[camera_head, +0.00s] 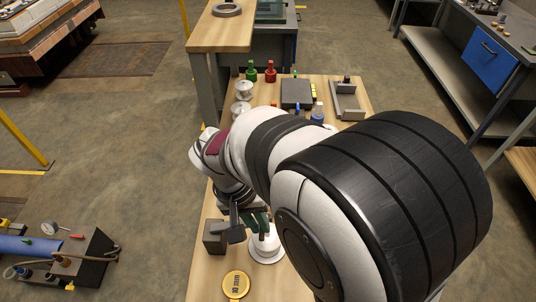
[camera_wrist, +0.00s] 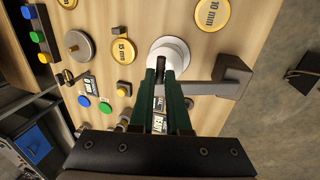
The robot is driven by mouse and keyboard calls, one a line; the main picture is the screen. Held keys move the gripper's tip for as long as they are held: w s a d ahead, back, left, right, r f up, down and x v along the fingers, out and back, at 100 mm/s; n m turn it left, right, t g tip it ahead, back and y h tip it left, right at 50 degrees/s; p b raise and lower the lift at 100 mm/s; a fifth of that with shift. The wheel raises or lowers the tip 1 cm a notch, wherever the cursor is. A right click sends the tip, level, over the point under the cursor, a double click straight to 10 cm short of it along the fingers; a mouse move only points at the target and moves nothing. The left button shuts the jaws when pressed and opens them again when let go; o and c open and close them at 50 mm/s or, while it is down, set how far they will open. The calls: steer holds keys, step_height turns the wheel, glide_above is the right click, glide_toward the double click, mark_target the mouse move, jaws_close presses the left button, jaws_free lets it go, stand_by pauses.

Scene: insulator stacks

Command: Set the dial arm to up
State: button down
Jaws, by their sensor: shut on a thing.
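The dial arm (camera_wrist: 205,88) is a grey bar reaching left from a dark grey block (camera_wrist: 236,72) in the wrist view. In the head view the block (camera_head: 214,238) stands near the bench's left edge, with the grey bar (camera_head: 234,234) beside it. My gripper (camera_wrist: 162,78) has two green fingers shut on the dial arm's end, where a dark piece shows between the tips; the fingers hide part of it. My gripper (camera_head: 257,222) also shows in the head view, partly behind my own arm. A white round piece (camera_wrist: 170,50) lies just beyond the fingertips.
A yellow "10 mm" disc (camera_head: 236,284) lies near the block. White insulators (camera_head: 243,90), red and green pieces (camera_head: 270,71), a dark box (camera_head: 296,93) and a grey tray (camera_head: 347,102) stand farther back. The bench's left edge is close to the block.

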steer(key=a+r+h, duration=0.1)
steer(key=a+h, duration=0.2)
steer(key=a, duration=0.5)
steer(key=a+r+h, duration=0.2)
steer(key=a+h, duration=0.1)
steer(key=a, duration=0.4)
steer(key=shift+a+r+h, duration=0.25)
steer(key=shift+a+h, duration=0.15)
stand_by(1.3)
steer(key=shift+c, duration=2.2)
jaws_free()
steer(key=shift+c, duration=1.3)
